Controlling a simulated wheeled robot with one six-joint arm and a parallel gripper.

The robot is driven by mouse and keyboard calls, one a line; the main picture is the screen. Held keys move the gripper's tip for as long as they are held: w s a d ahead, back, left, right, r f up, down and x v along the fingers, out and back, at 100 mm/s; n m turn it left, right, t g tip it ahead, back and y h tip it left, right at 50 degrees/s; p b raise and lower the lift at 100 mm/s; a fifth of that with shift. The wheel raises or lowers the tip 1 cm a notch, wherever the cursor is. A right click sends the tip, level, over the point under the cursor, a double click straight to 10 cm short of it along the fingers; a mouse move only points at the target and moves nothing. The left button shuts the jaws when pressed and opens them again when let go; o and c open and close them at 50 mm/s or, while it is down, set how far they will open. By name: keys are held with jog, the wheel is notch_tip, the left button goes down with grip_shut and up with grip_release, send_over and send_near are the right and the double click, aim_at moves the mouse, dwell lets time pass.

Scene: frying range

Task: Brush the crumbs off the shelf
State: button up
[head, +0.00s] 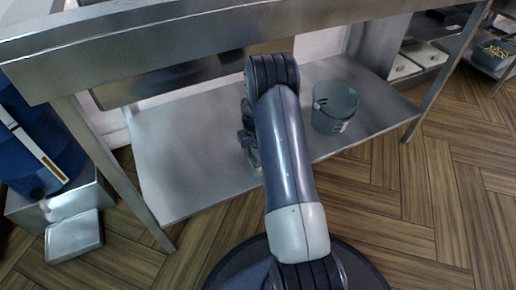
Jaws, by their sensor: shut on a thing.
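The shelf (185,150) is a grey metal undershelf below a steel worktop. My arm reaches over its front edge and covers its middle. My gripper (252,157) shows only in part, at the left side of my arm, low over the shelf. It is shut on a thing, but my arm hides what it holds. I cannot tell whether that thing touches the shelf. No crumbs can be made out on the visible parts of the shelf; any behind my arm are hidden.
A grey bucket (334,106) stands on the shelf, right of my arm. The worktop (160,45) overhangs the shelf, with legs at both front corners. A blue container (40,150) and a metal box (74,236) are at left. The wooden floor at right is clear.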

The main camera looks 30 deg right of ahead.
jog(key=shift+a+f, duration=0.1)
jog(key=shift+a, duration=4.1)
jog(key=shift+a+r+p, duration=0.2)
jog(key=shift+a+p, duration=0.25)
jog(key=shift+a, duration=2.6)
jog(key=shift+w+f+b, duration=0.2)
jog(key=shift+w+b, duration=0.1)
jog(key=shift+w, duration=0.6)
jog(key=shift+d+r, duration=0.15)
jog(key=shift+d, duration=1.5)
jog(key=shift+d+f, duration=0.2)
jog(key=shift+d, duration=1.95)
jog(key=shift+d+r, duration=0.2)
jog(key=shift+d, duration=2.65)
jog(key=shift+d+f, duration=0.1)
jog(key=shift+d, duration=1.5)
jog(key=shift+w, duration=0.95)
jog(key=shift+a, duration=1.5)
jog(key=shift+s+a+f, duration=0.1)
jog(key=shift+a, duration=2.5)
jog(key=shift+a+r, duration=0.2)
jog(key=shift+a, duration=2.4)
jog(key=shift+a+f, duration=0.15)
jog(key=shift+a, duration=1.45)
